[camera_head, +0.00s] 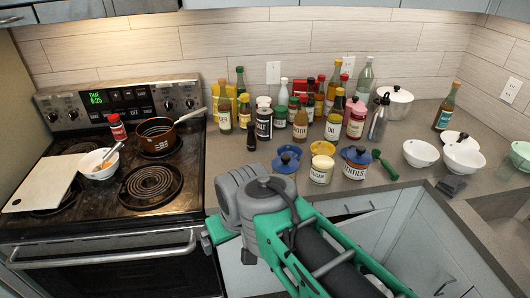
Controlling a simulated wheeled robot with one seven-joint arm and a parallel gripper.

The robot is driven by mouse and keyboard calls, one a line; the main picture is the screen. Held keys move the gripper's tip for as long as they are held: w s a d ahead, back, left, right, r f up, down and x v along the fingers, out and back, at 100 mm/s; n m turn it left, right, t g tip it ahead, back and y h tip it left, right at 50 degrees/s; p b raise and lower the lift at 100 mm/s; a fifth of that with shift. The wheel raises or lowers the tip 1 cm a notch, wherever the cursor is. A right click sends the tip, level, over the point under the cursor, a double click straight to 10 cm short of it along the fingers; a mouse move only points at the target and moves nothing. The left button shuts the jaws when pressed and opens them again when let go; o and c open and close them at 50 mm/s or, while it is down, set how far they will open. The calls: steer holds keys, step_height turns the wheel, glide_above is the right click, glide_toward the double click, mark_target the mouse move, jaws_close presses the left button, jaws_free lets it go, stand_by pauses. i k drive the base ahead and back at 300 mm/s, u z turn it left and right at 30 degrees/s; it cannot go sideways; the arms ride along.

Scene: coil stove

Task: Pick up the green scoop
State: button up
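The green scoop (384,165) lies on the grey counter, right of the lentils jar (356,164) and in front of the grey metal bottle. My arm comes in from the bottom right and ends in front of the counter, left of the scoop. My gripper (218,229) is at the left end of the arm, near the stove's front right corner, well apart from the scoop. The wrist hides most of it, and its fingers cannot be made out. Nothing is seen held in it.
Several bottles and jars crowd the counter behind the scoop. A sugar jar (321,169) and blue lids (286,162) stand left of it. White bowls (420,153) and a dark grey object (451,186) are to the right. The stove (119,199) holds a pan (157,132) and a white board.

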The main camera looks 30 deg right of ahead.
mark_target(376, 153)
steer(key=i, duration=0.45)
steer(key=z, duration=2.05)
steer(key=i, duration=0.5)
steer(key=z, duration=0.15)
